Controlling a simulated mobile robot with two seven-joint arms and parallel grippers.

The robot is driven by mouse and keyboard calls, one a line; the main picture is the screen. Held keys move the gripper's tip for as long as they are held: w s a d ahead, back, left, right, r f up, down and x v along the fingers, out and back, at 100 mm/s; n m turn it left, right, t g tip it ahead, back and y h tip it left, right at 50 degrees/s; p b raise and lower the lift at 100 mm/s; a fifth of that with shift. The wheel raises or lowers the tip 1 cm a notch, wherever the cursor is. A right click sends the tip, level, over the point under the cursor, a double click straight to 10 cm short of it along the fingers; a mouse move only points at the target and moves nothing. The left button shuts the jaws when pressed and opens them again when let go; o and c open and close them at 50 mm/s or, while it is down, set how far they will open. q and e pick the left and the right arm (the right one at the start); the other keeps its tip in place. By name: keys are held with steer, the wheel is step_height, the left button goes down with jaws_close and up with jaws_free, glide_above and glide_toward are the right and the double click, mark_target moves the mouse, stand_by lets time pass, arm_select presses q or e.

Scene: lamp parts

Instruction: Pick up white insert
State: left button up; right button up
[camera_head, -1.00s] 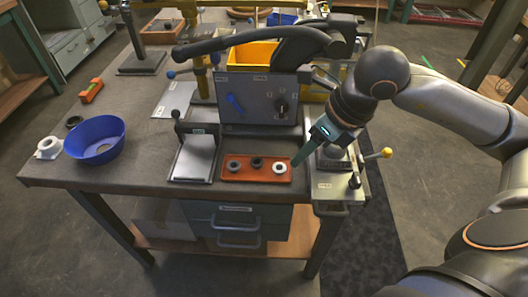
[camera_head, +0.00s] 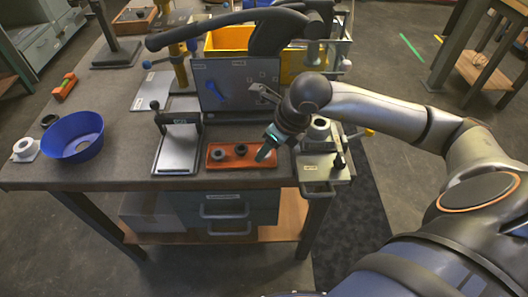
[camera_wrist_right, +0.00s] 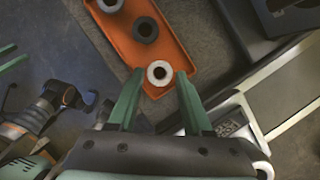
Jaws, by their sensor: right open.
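The white insert (camera_wrist_right: 159,73) is a small ring at the near end of an orange tray (camera_wrist_right: 168,36) in the right wrist view. Two dark inserts sit beside it in the tray, one black (camera_wrist_right: 145,29) and one grey (camera_wrist_right: 110,4). My right gripper (camera_wrist_right: 155,76) is open, with its green fingers on either side of the white insert; I cannot tell whether they touch it. In the head view my right gripper (camera_head: 263,156) is over the right end of the tray (camera_head: 240,165) and hides the white insert. My left gripper is not in view.
A blue bowl (camera_head: 77,138) and a white part (camera_head: 25,149) stand at the table's left. A press-like stand (camera_head: 177,150) is left of the tray, a grey panel box (camera_head: 235,88) behind it, and a machine fixture (camera_head: 319,160) to its right.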

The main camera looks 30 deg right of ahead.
steer(key=shift+w+f, duration=0.15)
steer(key=shift+f, duration=0.35)
jaws_close()
steer(key=shift+r, duration=0.1)
